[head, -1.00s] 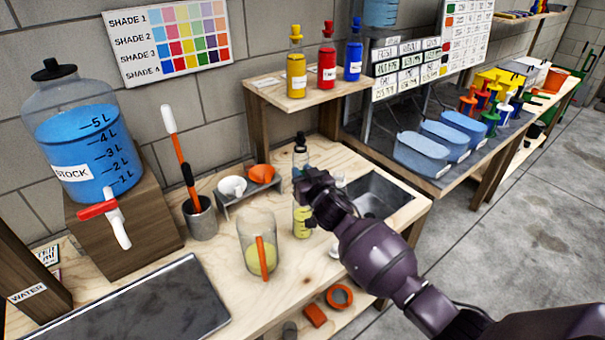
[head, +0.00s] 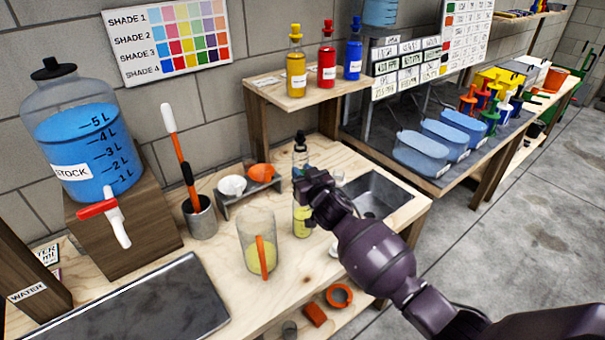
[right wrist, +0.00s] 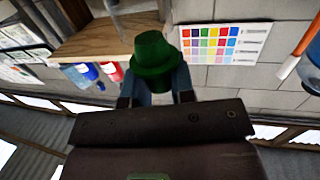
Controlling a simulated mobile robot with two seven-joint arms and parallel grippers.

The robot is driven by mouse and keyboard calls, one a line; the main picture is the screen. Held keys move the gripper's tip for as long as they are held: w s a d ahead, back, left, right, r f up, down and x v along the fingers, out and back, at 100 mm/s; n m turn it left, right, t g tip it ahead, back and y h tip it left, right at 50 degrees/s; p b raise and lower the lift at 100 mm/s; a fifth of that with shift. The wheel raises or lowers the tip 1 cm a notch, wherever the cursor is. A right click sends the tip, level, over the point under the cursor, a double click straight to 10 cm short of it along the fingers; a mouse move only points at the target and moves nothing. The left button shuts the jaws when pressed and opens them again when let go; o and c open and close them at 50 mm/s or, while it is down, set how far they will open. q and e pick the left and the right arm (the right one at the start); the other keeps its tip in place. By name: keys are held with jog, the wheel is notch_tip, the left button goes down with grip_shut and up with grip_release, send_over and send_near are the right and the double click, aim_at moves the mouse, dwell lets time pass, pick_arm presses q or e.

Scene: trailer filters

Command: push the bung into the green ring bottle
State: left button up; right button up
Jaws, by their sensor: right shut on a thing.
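My right gripper (head: 308,192) is over a clear bottle with yellow liquid (head: 302,221) on the wooden bench. In the right wrist view, the gripper (right wrist: 157,98) is shut on a green bung (right wrist: 155,55), which sits between the two fingers. The gripper hides the bottle's neck in the head view, so I cannot see a green ring or tell whether the bung touches the mouth. The bottle stands upright. My left gripper is not in view.
A beaker with yellow liquid and an orange stick (head: 258,258) stands left of the bottle. A dropper bottle (head: 300,152) is close behind, with a rack holding white and orange funnels (head: 247,192).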

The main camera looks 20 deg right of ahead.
aim_at(302, 172)
jog(key=shift+f+b, duration=0.45)
jog(key=shift+f, duration=0.4)
dwell(1.3)
jog(key=o, duration=1.5)
jog(key=shift+c, duration=0.2)
jog(key=shift+r+p, duration=1.6)
jog(key=shift+r, duration=1.9)
